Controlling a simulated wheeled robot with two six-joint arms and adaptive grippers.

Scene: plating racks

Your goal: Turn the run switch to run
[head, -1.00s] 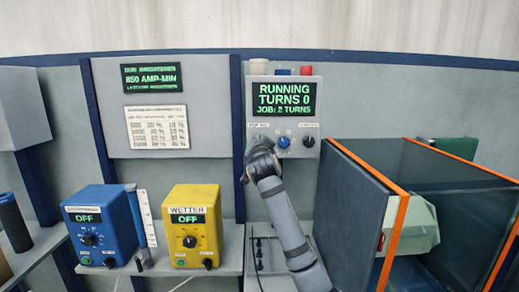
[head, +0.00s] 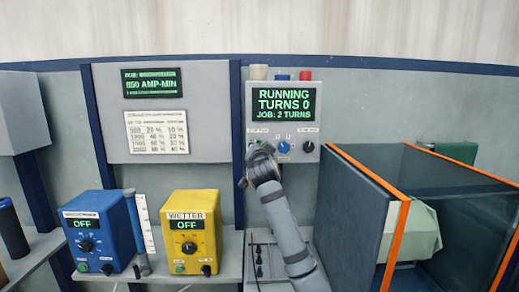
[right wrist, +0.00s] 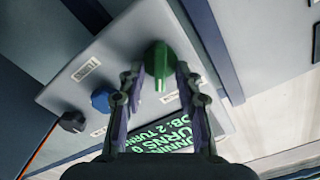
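The control box (head: 256,135) on the back wall has a display (head: 284,102) reading "RUNNING, TURNS 0, JOB: 2 TURNS". Its green run switch knob (right wrist: 157,57) shows in the right wrist view and is hidden behind my gripper in the head view. My right gripper (head: 256,152) is at the box's lower left. In the right wrist view its fingers (right wrist: 159,72) stand on both sides of the green knob, with what looks like a small gap, so it appears open around it. My left gripper is in neither view.
A blue knob (head: 284,147) and a dark knob (head: 308,147) sit right of the switch. A blue unit (head: 96,230) and yellow unit (head: 191,228), both reading "OFF", stand on the shelf at left. A dark panel (head: 352,215) with an orange edge stands close right of my arm.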

